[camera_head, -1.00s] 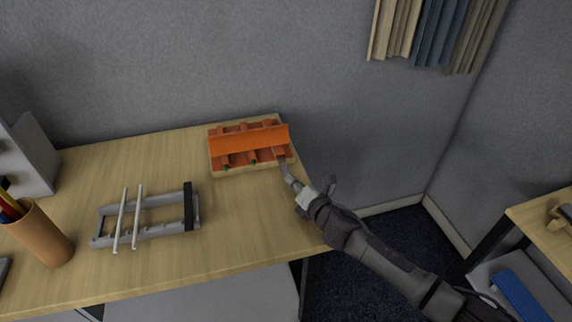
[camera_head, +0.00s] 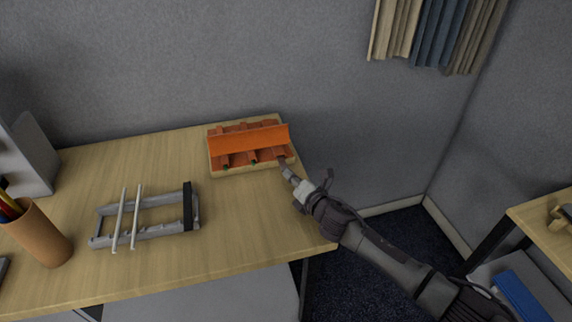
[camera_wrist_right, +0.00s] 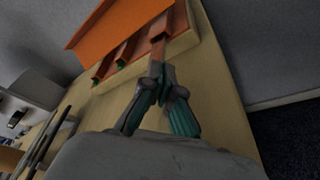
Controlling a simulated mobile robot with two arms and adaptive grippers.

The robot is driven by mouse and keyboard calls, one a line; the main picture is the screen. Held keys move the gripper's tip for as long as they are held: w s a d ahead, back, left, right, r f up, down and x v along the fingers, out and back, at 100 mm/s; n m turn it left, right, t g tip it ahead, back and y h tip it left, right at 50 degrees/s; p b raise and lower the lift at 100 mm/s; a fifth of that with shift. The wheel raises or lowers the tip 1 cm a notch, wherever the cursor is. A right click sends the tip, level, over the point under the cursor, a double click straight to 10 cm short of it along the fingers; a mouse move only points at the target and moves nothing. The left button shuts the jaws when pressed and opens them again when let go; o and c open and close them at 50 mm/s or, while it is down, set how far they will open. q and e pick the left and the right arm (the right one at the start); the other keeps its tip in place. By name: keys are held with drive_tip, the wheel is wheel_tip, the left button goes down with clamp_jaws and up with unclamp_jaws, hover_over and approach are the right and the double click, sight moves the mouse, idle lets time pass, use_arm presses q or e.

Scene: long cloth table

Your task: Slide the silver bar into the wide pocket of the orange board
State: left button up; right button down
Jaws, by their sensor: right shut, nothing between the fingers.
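The orange board (camera_head: 252,138) sits on a pale wooden base at the back right of the table. It has a raised orange panel and several pockets below it, with small green spots at some mouths. My right gripper (camera_head: 285,168) is shut and empty, its tips at the rightmost pocket mouth. In the right wrist view the closed fingertips (camera_wrist_right: 158,76) lie just in front of that pocket; I cannot tell whether they touch it. Two slim silver bars (camera_head: 120,220) (camera_head: 137,215) lie across a grey rack at the left. No bar shows clearly in the board. My left gripper is out of view.
The grey rack (camera_head: 160,232) has a black end piece. A brown pen cup (camera_head: 40,235) stands at the left. The table (camera_head: 240,230) is bare between rack and board, and its right edge is close to the board. A wall rises behind.

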sight(287, 166)
drive_tip(key=shift+w+a+b, duration=0.25)
drive_tip(key=shift+w+b, duration=0.05)
drive_tip(key=shift+w, duration=0.4)
drive_tip(key=shift+w+a+b, duration=0.2)
drive_tip(key=shift+w+b, duration=0.15)
drive_tip(key=shift+w, duration=0.35)
drive_tip(key=shift+w+a+b, duration=0.25)
drive_tip(key=shift+w+b, duration=0.05)
drive_tip(key=shift+w, duration=0.4)
drive_tip(key=shift+s+d+p, duration=0.15)
drive_tip(key=shift+s+p, duration=0.35)
drive_tip(key=shift+p+v, duration=0.4)
drive_tip(key=shift+v, duration=0.55)
drive_tip(key=shift+s+d+f, duration=0.1)
drive_tip(key=shift+s+d, duration=0.05)
drive_tip(key=shift+s, duration=0.4)
drive_tip(key=v, duration=1.1)
